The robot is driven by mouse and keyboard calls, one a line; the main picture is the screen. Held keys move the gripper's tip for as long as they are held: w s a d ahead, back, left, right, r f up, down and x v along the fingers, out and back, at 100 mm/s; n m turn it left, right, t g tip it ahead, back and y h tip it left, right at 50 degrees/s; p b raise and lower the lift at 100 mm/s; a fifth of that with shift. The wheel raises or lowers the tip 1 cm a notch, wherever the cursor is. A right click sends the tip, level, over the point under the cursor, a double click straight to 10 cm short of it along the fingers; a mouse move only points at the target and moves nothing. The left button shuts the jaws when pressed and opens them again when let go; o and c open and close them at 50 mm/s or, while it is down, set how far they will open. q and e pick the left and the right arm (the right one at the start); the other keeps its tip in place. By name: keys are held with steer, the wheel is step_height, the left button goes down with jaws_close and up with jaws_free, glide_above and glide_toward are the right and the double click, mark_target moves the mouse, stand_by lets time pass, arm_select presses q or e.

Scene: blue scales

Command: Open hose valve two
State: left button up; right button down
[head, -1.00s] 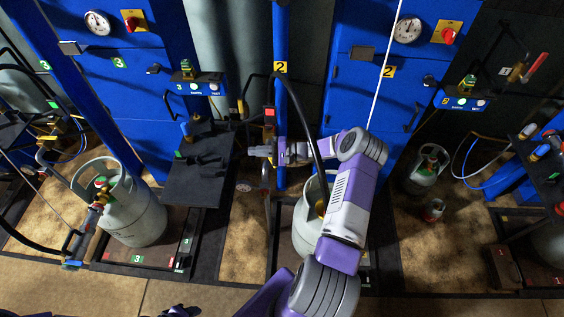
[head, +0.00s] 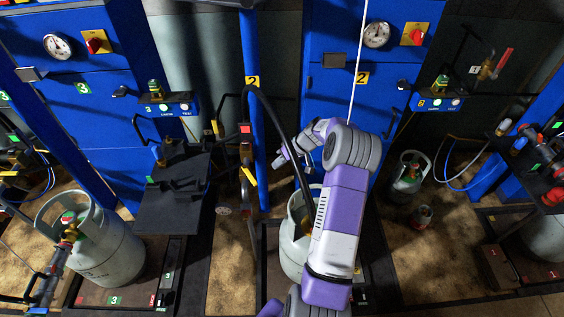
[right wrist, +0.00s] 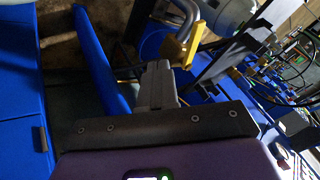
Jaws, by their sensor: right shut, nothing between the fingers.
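Hose valve two has a yellow lever (head: 249,176) on a dark vertical pipe, left of the blue post with the yellow "2" label (head: 252,81). The lever is tilted in the head view. My right gripper (head: 281,157) is shut and empty, right of the lever and apart from it, by the blue post. In the right wrist view the closed fingers (right wrist: 159,72) point towards the yellow lever (right wrist: 193,45), which lies just beyond and right of the tips. My left gripper is not in view.
A black hose (head: 276,115) arches down past the post to a grey gas cylinder (head: 293,240), partly behind my right arm. Blue cabinets (head: 330,90) stand behind. A dark shelf (head: 172,200) lies left of the valve. Another cylinder (head: 108,252) stands at left.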

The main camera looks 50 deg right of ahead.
mark_target(249, 175)
steer(key=w+a+f+b, duration=0.1)
steer(key=w+a+f, duration=0.3)
steer(key=a, duration=0.1)
steer(key=shift+a+b, duration=0.15)
steer(key=shift+b, duration=0.25)
steer(key=shift+a, duration=0.2)
